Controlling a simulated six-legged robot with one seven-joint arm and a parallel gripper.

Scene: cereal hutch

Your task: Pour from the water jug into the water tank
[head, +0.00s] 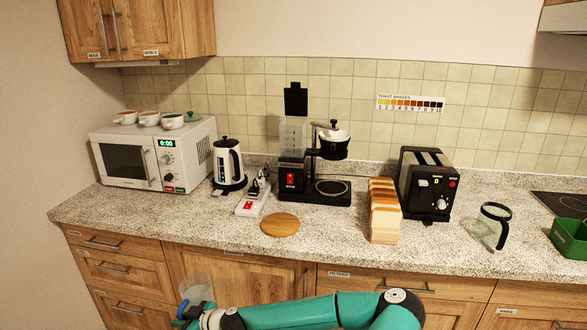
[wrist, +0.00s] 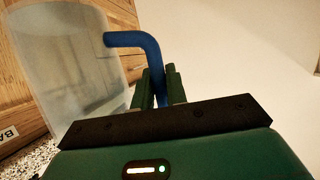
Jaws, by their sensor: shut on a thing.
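The water jug (head: 197,290) is a clear, frosted container with a blue handle, low at the bottom of the head view, in front of the drawers. It also fills the left of the wrist view (wrist: 65,65), leaning somewhat there. My gripper (wrist: 158,85) is shut on the jug's blue handle; in the head view it is small and partly hidden. The water tank (head: 292,134) is the clear upright box on the left of the black coffee maker (head: 325,185). A black lid (head: 296,99) stands raised above it. The jug is well apart from the tank.
On the counter (head: 150,210) stand a microwave (head: 155,155) with bowls, a white kettle (head: 228,165), a power strip (head: 250,200), a round wooden board (head: 280,225), bread slices (head: 384,215), a black toaster (head: 428,185), a glass carafe (head: 485,233) and a green bin (head: 570,240).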

